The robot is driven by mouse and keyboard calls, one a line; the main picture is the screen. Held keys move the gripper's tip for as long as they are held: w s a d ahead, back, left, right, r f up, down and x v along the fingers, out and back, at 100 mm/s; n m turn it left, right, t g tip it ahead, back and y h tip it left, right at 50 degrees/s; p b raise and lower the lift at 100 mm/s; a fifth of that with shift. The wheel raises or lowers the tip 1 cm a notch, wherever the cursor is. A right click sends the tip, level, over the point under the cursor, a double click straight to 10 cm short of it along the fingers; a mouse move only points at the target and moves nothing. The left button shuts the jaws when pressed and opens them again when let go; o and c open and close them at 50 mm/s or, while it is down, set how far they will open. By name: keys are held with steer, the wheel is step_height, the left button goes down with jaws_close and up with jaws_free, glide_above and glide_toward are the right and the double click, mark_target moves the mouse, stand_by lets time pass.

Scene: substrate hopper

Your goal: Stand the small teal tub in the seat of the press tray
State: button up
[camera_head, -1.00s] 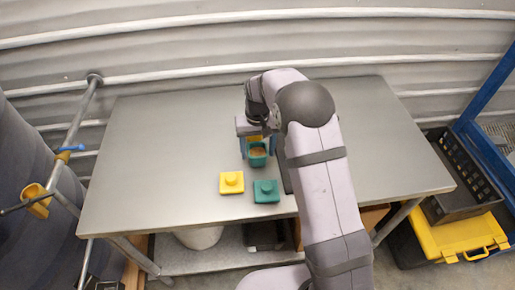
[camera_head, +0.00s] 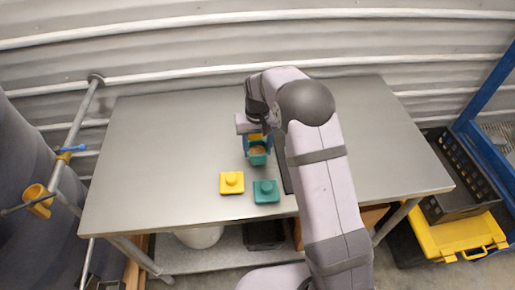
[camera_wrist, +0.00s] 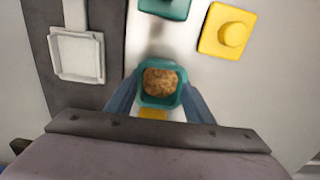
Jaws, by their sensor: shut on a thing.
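The small teal tub (camera_wrist: 159,84) holds a brown, grainy fill and also shows in the head view (camera_head: 258,158). My gripper (camera_wrist: 160,92) is shut on it, with a blue finger at either side. The tub looks upright; its height over the table is hard to tell. The press tray (camera_wrist: 78,97) is a dark slab left of the tub in the wrist view, with a pale square seat (camera_wrist: 77,56) that looks empty. In the head view my arm hides most of the tray (camera_head: 283,165), just right of the tub.
A yellow square lid with a knob (camera_head: 232,183) and a teal one (camera_head: 266,191) lie on the metal table (camera_head: 160,150) in front of the tub. A yellow thing (camera_wrist: 153,113) shows partly behind the tub, near my fingers. The table's left side is clear.

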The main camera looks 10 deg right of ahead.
steer(key=shift+r+p, duration=1.35)
steer(key=shift+r, duration=0.65)
steer(key=d+r, duration=0.2)
steer(key=d, duration=0.5)
steer(key=s+d+r+p, duration=0.1)
steer(key=d+r, duration=0.2)
steer(key=d, duration=0.4)
steer(key=shift+d+r, duration=0.2)
steer(key=shift+r, duration=0.15)
steer(key=shift+f, duration=0.1)
step_height(320, 180, down, 5)
steer(key=b, duration=0.4)
steer(key=shift+f+b, duration=0.7)
steer(key=shift+f, duration=0.6)
